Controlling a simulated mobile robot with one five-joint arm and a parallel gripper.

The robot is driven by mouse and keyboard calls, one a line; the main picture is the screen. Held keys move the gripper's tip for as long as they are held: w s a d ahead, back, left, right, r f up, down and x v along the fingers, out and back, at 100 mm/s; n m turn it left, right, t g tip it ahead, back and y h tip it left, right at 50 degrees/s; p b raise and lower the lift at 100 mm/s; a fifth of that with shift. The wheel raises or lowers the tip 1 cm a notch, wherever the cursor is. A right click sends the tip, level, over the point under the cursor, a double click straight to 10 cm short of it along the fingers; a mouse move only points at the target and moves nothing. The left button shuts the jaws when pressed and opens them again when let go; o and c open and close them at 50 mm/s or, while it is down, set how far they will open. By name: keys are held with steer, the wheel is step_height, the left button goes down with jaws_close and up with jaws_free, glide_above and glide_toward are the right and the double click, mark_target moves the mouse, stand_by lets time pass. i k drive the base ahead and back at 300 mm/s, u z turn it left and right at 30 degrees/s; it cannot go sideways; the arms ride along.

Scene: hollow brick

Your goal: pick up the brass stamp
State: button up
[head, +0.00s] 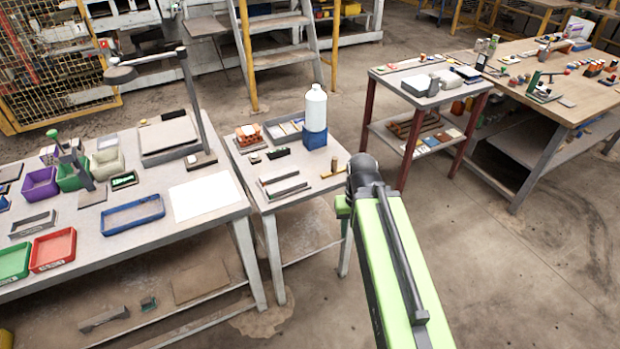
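A small brass-coloured piece, which looks like the brass stamp (331,171), is at the right edge of the small middle table (262,178). It shows just left of the dark end joint of my green arm. My gripper (344,207) is at the far end of that arm, seen from behind and above. Its fingers are hidden or too small to make out, so I cannot tell whether they are open or shut. I cannot tell whether the gripper touches the stamp.
A white bottle (315,106) stands on a blue block (314,138) behind the stamp. A grey metal channel (284,186) lies to its left. A long bench (110,255) with bins (52,249) and a lamp stands left. A red-legged cart (430,100) stands right. Floor between is clear.

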mark_target(335, 169)
steer(key=u, duration=5.8)
steer(key=i, duration=0.1)
steer(key=z, duration=3)
steer(key=k, duration=0.5)
steer(key=z, duration=1.55)
steer(key=i, duration=1.05)
steer(key=u, duration=0.15)
